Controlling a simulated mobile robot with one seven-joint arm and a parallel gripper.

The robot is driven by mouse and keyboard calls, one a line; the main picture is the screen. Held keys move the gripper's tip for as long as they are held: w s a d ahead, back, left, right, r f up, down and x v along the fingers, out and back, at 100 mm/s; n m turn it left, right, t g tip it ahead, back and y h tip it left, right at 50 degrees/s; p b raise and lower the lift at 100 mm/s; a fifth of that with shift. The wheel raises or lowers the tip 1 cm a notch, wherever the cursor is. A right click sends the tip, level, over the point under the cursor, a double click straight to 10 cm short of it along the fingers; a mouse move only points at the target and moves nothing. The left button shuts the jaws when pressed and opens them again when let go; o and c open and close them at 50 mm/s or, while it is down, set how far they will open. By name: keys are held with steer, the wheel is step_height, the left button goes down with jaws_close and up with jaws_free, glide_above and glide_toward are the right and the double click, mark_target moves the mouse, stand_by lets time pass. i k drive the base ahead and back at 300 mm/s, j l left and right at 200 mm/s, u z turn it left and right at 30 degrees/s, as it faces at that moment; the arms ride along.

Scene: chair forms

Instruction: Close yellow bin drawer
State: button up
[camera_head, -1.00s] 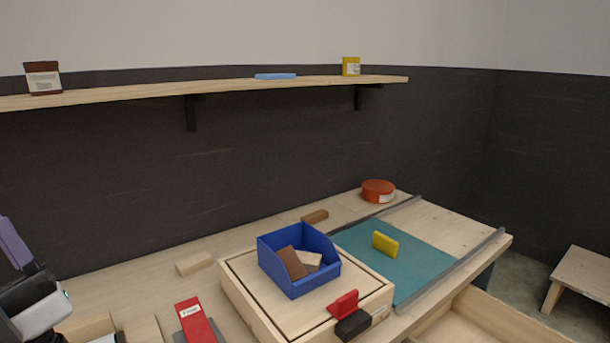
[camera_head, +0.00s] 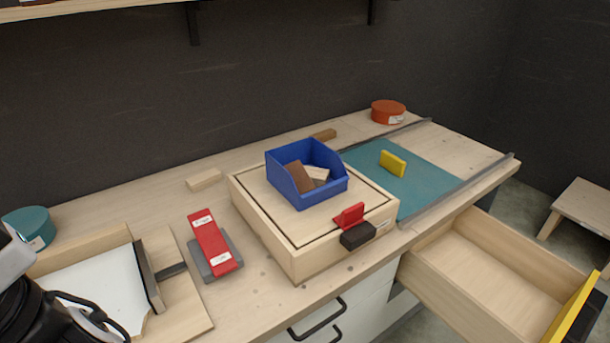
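The drawer (camera_head: 490,272) is pulled out from under the right end of the workbench. It is a pale wooden box, and its visible inside looks empty. Its yellow front (camera_head: 573,303) shows at the lower right edge of the view, partly cut off, with a dark part on its outer side. Part of my arm shows at the lower left edge, far from the drawer. My gripper's fingertips cannot be made out, so its opening is not shown.
A blue bin (camera_head: 306,175) with wooden blocks sits on a wooden box (camera_head: 262,212) on the workbench. A stool (camera_head: 585,207) stands right.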

mark_target(486, 280)
steer(key=l+z, duration=0.25)
steer(key=z, duration=0.2)
steer(key=l+z, duration=0.25)
steer(key=z, duration=0.15)
steer(key=i+l+z, duration=0.1)
steer(key=z, duration=0.35)
steer(key=k+l+u, duration=0.1)
steer(key=l, duration=0.35)
steer(key=k+l, duration=0.1)
steer(key=l, duration=0.35)
steer(key=i+u, duration=0.05)
